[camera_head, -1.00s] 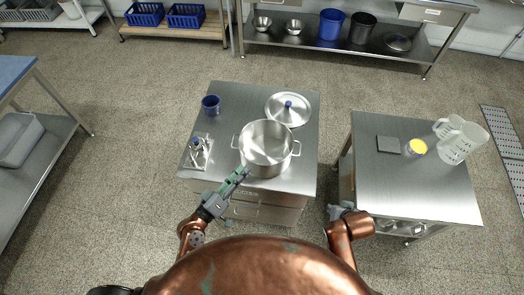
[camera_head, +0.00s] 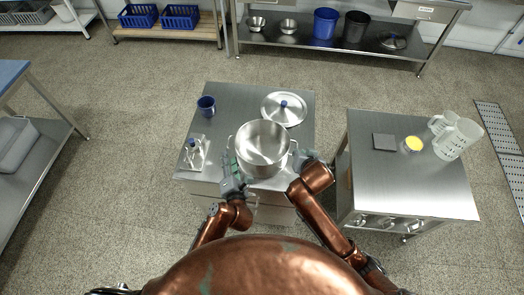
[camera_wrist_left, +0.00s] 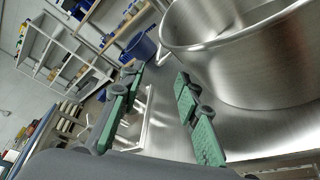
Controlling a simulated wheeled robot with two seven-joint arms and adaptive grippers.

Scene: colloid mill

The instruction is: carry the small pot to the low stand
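The steel pot (camera_head: 262,148), open on top with two side loop handles, stands on the steel cabinet top (camera_head: 240,95). It also fills the upper right of the left wrist view (camera_wrist_left: 250,60). My left gripper (camera_head: 229,165) is beside the pot's left handle; in the left wrist view its green-padded fingers (camera_wrist_left: 160,95) are apart, with nothing seen held between them. My right gripper (camera_head: 302,159) is by the pot's right handle, too small to tell its opening. I cannot tell which surface is the low stand; a dark square plate (camera_head: 384,141) lies on the right table.
A lid (camera_head: 284,109) lies behind the pot. A blue mug (camera_head: 206,105) and a small metal tray with a blue-knobbed item (camera_head: 193,152) are to its left. The right table (camera_head: 420,185) holds a yellow-topped container (camera_head: 412,144) and two clear jugs (camera_head: 455,139). A floor gap separates table and cabinet.

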